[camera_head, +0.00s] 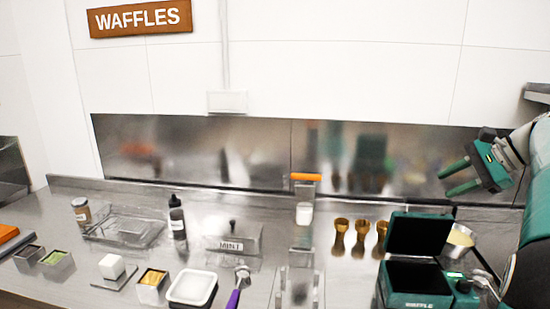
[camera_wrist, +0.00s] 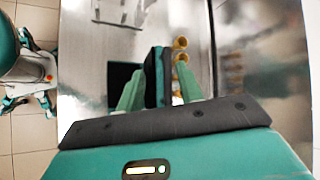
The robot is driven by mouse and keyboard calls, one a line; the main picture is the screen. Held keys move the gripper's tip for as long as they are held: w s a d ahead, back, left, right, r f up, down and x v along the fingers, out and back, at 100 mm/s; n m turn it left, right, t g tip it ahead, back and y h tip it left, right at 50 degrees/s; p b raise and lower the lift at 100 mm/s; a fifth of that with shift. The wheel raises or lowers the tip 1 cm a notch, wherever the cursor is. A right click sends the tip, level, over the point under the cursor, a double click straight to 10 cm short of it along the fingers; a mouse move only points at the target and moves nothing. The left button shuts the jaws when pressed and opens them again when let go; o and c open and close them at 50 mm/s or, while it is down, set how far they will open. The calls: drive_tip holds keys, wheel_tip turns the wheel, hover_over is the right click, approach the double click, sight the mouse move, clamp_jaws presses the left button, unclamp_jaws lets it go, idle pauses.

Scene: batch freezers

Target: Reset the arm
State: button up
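My gripper (camera_head: 459,180) is at the right of the head view, raised above the counter and pointing left. Its two green fingers are spread apart with nothing between them. In the wrist view the gripper (camera_wrist: 160,88) also shows its fingers apart and empty, with the open waffle maker (camera_wrist: 150,75) below and beyond them. In the head view the waffle maker (camera_head: 417,301) stands open on the counter, below and left of my gripper.
The steel counter (camera_head: 200,265) holds a dark bottle (camera_head: 178,220), a jar (camera_head: 82,212), a glass tray (camera_head: 125,228), a MINT container (camera_head: 233,245), a purple-handled scoop (camera_head: 234,297), several gold cones (camera_head: 360,238) and a metal bowl (camera_head: 460,238). A steel backsplash (camera_head: 230,150) runs behind.

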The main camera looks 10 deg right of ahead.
drive_tip(key=s+a+f+n+g+h, duration=0.1)
drive_tip(key=s+a+f+n+h, duration=0.15)
drive_tip(key=a, duration=0.85)
drive_tip(key=s+a+f+n+g+h, duration=0.15)
drive_tip(key=s+a+n, duration=0.25)
drive_tip(key=a, duration=0.7)
drive_tip(key=s+a+f+n+h, duration=0.1)
drive_tip(key=s+a+f+n, duration=0.4)
drive_tip(key=s+f, duration=0.1)
drive_tip(key=s+a+f+n+t+h, duration=0.1)
drive_tip(key=s+a+f+n, duration=0.4)
drive_tip(key=s+f, duration=0.2)
drive_tip(key=shift+s+a+f+h, duration=0.3)
drive_tip(key=shift+s+a+h, duration=0.1)
drive_tip(key=shift+s, duration=0.7)
drive_tip(key=shift+d+t, duration=0.25)
